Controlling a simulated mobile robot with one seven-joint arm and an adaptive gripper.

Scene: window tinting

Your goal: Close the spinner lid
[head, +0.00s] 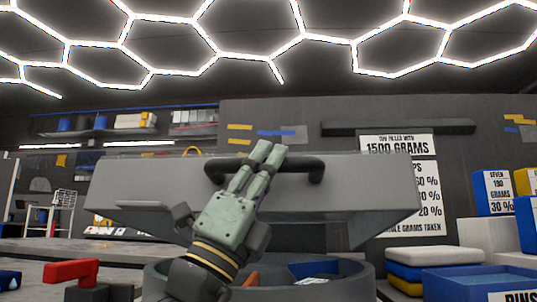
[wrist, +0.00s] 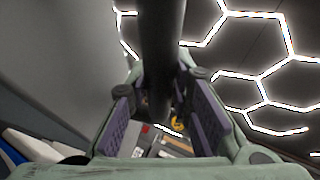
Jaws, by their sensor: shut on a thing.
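The spinner lid (head: 370,190) is a wide grey slab in the middle of the head view, raised and tilted above the round spinner tub (head: 350,285). A dark bar handle (head: 305,165) runs across the lid's face. My gripper (head: 266,155) is shut on this handle near its middle, with its fingers pointing up. In the wrist view the dark handle (wrist: 161,50) passes between the two purple-padded fingers (wrist: 160,120). The tub is open below, with orange, blue and white items showing inside. My arm hides part of the tub and the lid's lower edge.
A red-handled lever (head: 72,271) stands left of the tub. Folded white, blue and yellow cloths (head: 430,262) and a blue bin (head: 480,280) stand to the right. A sign (head: 398,145) hangs behind. Shelves (head: 120,125) line the back left wall.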

